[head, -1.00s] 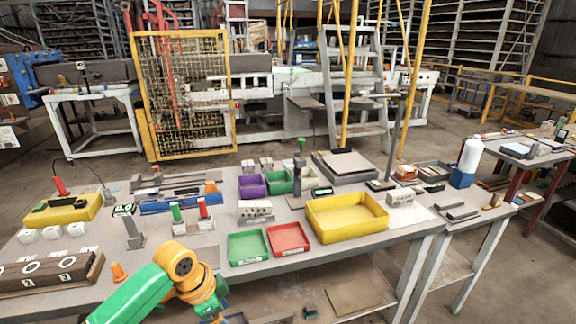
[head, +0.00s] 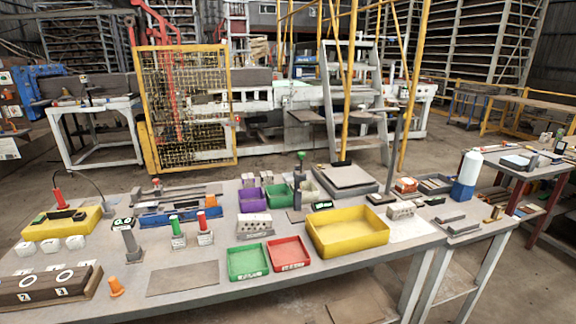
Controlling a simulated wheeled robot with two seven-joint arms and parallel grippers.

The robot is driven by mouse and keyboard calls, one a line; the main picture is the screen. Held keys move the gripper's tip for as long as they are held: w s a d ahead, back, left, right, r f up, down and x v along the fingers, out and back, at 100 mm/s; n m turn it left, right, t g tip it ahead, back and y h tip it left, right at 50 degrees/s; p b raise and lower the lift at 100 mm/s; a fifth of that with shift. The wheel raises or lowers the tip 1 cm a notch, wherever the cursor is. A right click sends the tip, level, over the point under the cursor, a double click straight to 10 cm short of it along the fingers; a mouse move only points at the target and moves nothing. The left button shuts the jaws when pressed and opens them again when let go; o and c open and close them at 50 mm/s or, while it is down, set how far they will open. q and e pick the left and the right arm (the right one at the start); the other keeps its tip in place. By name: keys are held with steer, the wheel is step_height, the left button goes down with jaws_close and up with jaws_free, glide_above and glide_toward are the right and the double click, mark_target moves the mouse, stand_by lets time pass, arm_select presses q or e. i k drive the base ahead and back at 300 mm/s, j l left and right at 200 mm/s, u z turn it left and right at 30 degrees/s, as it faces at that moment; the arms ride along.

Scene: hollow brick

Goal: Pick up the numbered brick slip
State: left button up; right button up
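I cannot make out for certain which piece is the numbered brick slip. A dark brown block (head: 45,287) at the front left of the bench carries white rings and small white tags with numbers, too small to read surely. A thin flat grey-brown plate (head: 183,278) lies on the bench to its right. A pale brick with holes (head: 255,223) stands on a grey stand behind the green tray. Another small holed brick (head: 401,210) lies right of the yellow bin. Neither of my grippers shows in the head view.
A green tray (head: 248,277), a red tray (head: 306,266) and a yellow bin (head: 375,251) stand along the bench's front. Bare bench top surrounds the flat plate.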

mark_target(245, 222)
steer(key=i, duration=1)
